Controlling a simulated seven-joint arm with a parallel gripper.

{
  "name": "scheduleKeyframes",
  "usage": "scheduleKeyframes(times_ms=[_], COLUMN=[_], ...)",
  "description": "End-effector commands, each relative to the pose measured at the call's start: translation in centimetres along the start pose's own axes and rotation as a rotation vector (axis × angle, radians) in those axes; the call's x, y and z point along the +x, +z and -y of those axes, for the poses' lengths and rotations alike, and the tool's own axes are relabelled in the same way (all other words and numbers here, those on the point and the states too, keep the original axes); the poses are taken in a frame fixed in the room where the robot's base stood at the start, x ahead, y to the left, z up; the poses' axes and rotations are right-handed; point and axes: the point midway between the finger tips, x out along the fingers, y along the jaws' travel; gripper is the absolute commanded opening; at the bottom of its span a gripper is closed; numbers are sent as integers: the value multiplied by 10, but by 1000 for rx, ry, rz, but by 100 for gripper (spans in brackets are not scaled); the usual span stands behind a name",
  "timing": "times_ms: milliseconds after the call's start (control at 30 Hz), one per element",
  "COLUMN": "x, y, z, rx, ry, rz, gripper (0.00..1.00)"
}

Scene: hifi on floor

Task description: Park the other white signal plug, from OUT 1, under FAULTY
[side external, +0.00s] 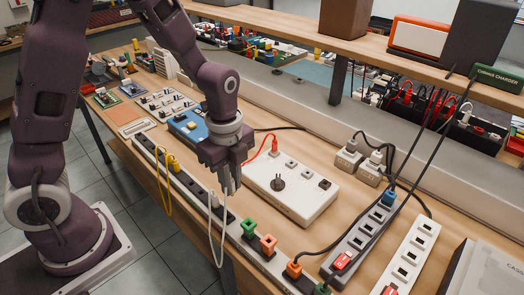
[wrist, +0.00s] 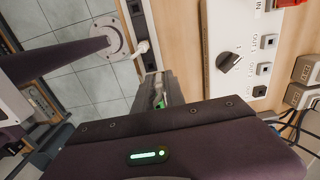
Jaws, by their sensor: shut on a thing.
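My gripper (side external: 230,182) is low over the rail at the bench's front edge, left of the white dial unit (side external: 318,213). It is shut on a white plug that its fingers mostly hide. A white lead (side external: 222,235) hangs in a loop below the fingers. Another white plug (side external: 213,201) sits in the rail just left of the gripper; it also shows in the wrist view (wrist: 143,46). In the wrist view my gripper (wrist: 160,92) is seen side-on and the held plug is hidden.
The rail also holds a yellow plug (side external: 171,160), a green plug (side external: 249,227) and an orange plug (side external: 267,244). A red plug (side external: 274,146) stands in the dial unit. Power strips (side external: 365,235) with dark cables lie at right. A shelf (side external: 390,55) overhangs the back.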

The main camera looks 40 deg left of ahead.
Motion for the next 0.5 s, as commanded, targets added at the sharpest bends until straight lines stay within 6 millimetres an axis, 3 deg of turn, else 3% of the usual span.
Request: scheduleKeyframes(times_ms=[133,500], x=[3,40], y=[-1,-1], z=[-20,-22], rx=[16,16], ry=[0,4], rz=[1,1], gripper=[0,0])
